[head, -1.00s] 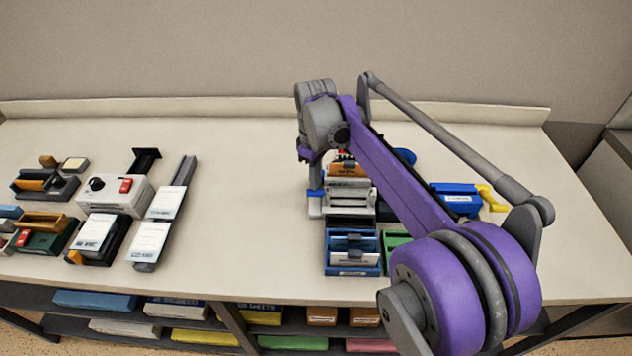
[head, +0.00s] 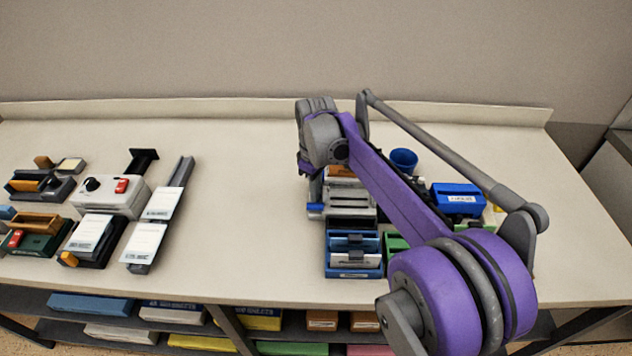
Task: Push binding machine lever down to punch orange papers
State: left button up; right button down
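The binding machine (head: 350,202) is a grey and white device right of the table's middle, partly covered by my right arm. A blue handle end (head: 316,207) shows low at its left side; I take it for part of the lever. A narrow strip of the orange papers (head: 343,171) shows at the back of the machine, under my wrist. My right gripper (head: 312,183) points down at the machine's left side, just above the blue end. Its fingers are mostly hidden by the wrist, so contact and opening cannot be told. My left gripper is out of view.
A blue tray (head: 354,273) with cards stands in front of the machine. A blue cup (head: 404,157) and a blue box (head: 457,200) stand to its right. A white device (head: 112,194) and several office tools fill the left. The table between is clear.

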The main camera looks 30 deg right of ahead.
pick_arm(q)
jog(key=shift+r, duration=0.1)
pick_arm(e)
jog(key=shift+r, duration=0.1)
jog(key=shift+r+p, duration=1.7)
jog(key=shift+r, duration=1.25)
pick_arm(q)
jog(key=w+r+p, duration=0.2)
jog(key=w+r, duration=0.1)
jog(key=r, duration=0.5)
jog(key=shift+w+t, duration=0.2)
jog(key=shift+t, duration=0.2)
pick_arm(e)
notch_tip(320, 180, up, 5)
jog(key=shift+w, duration=0.1)
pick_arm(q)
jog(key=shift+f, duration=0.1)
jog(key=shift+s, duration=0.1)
